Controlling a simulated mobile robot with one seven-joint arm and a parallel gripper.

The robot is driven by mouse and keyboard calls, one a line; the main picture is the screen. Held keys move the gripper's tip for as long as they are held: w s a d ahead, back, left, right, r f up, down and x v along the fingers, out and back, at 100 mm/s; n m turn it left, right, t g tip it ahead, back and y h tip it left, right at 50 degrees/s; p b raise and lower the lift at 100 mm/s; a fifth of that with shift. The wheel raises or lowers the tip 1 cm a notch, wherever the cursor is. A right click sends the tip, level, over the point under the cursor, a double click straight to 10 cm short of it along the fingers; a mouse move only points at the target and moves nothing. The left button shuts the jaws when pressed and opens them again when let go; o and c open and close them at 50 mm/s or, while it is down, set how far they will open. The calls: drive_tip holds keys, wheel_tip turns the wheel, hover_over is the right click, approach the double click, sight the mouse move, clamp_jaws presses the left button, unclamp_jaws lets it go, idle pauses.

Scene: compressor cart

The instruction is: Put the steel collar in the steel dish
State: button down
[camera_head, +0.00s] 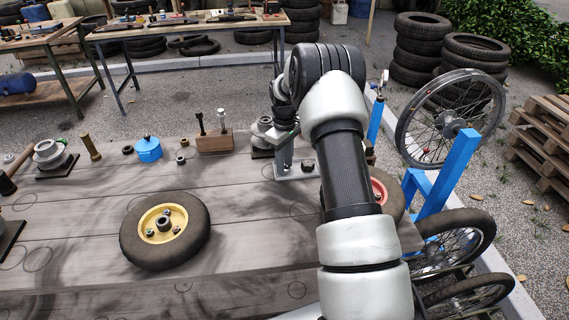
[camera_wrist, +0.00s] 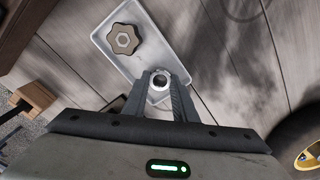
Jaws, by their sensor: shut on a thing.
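The steel dish is a shallow pale grey rectangular tray (camera_wrist: 107,40) at the top middle of the wrist view. It also shows in the head view (camera_head: 288,178), partly behind my arm. A dark lobed knob (camera_wrist: 124,39) lies in its far part. My gripper (camera_wrist: 160,88) is shut on the steel collar (camera_wrist: 160,80), a small bright ring between the fingertips. In the wrist view the collar overlaps the dish's near end; its height above the dish is hard to tell. In the head view the collar cannot be made out.
A wooden block with upright bolts (camera_head: 215,141), a blue lidded pot (camera_head: 149,150) and a grey flanged part (camera_head: 262,129) stand along the bench's back. A yellow-hubbed wheel (camera_head: 165,230) lies front left. A red-hubbed wheel (camera_head: 393,190) is right, partly behind my arm.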

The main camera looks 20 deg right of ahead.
drive_tip(key=shift+r, duration=0.1)
drive_tip(key=c, duration=1.7)
unclamp_jaws()
drive_tip(key=shift+f, duration=0.2)
drive_tip(key=shift+r, duration=0.1)
